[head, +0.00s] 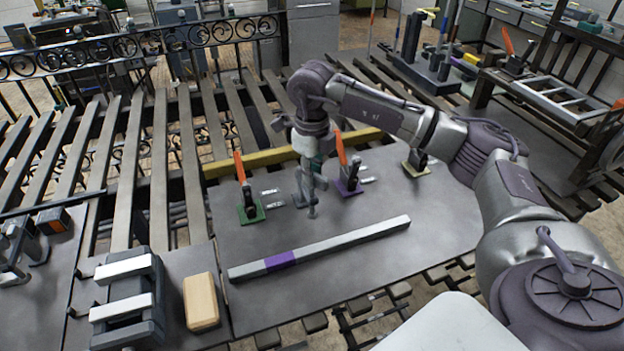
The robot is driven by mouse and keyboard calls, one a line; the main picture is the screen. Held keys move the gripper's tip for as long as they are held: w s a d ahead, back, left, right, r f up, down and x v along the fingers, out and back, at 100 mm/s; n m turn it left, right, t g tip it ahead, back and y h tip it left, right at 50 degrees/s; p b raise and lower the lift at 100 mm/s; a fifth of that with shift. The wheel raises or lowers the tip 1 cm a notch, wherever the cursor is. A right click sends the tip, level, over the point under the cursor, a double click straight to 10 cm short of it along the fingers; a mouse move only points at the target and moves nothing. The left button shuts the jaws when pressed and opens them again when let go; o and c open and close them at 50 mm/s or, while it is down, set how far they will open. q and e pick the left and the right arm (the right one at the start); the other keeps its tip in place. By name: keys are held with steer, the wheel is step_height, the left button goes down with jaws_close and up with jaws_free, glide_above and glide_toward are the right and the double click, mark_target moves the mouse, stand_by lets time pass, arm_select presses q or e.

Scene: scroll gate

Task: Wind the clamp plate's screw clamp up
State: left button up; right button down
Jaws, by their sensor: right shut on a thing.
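The clamp plate (370,265) is a dark grey sheet lying on slats. The grey screw clamp (304,198) stands near its middle, between a green-based toggle clamp (249,210) and a purple-based toggle clamp (350,186), both with raised orange handles. My right gripper (311,178) points down over the screw clamp and is shut on its upper part, likely the handle. The wrist and fingers hide most of the screw, so its height is hard to tell. My left gripper is out of view.
A grey bar with a purple band (340,242) lies across the plate in front of the clamps. A yellow-based toggle clamp (416,168) stands right. A yellow bar (275,157) lies behind. A wooden block (201,302) and a grey vise-like device (128,310) sit front left.

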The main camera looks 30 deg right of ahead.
steer(key=n+b, duration=0.3)
steer(key=n, duration=0.3)
steer(key=shift+f+n, duration=0.15)
steer(key=shift+n, duration=0.15)
steer(key=n+b, duration=0.1)
steer(key=n, duration=0.2)
steer(key=shift+n+b, duration=0.6)
steer(key=shift+n, duration=1.1)
steer(key=c, duration=1.1)
jaws_free()
step_height(320, 180, up, 12)
steer(key=shift+r, duration=0.1)
